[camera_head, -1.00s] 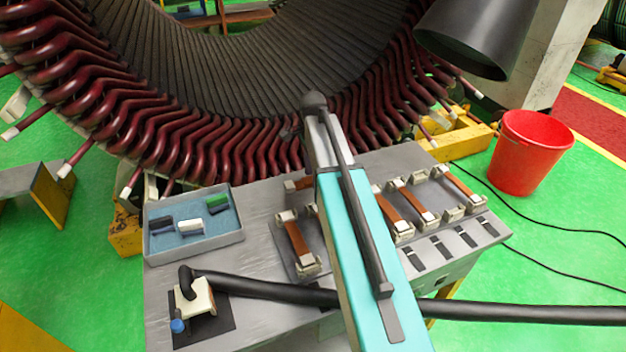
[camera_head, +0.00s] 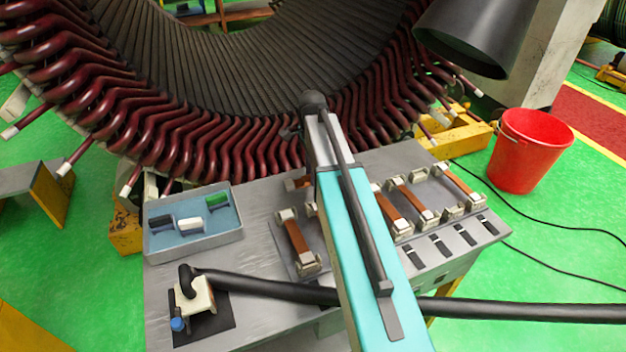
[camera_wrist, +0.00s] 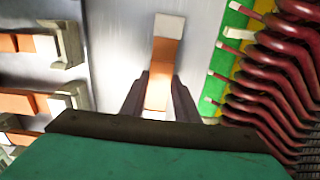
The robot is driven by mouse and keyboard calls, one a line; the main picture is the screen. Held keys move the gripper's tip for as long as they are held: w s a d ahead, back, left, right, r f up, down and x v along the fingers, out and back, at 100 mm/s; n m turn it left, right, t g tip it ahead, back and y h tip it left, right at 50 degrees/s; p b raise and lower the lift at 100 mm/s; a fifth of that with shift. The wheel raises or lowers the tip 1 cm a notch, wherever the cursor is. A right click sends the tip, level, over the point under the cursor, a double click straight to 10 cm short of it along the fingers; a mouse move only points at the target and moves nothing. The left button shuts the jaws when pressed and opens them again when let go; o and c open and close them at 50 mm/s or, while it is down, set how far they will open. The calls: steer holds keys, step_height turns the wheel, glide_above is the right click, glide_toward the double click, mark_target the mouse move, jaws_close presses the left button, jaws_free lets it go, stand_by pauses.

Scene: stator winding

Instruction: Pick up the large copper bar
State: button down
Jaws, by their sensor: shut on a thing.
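A copper bar (camera_wrist: 163,55) with a white end shows in the middle of the wrist view, between the two dark fingers of my gripper (camera_wrist: 160,88). The gripper is shut on this bar. The bar points away from the gripper over the grey metal table (camera_wrist: 110,40); I cannot tell how far above the table it is. In the head view my arm hides the gripper, and only the bar's left end (camera_head: 297,184) sticks out beside the arm.
Other copper bars (camera_head: 297,240) (camera_head: 392,212) sit in pale holders on the table. A blue tray (camera_head: 195,250) and a black hose (camera_head: 260,288) are at the left. The stator with dark red coils (camera_head: 200,145) stands close behind. A red bucket (camera_head: 530,150) is at the right.

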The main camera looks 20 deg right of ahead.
steer(key=shift+r, duration=0.1)
stand_by(0.3)
step_height(320, 180, up, 10)
steer(key=b, duration=0.2)
stand_by(0.6)
stand_by(0.7)
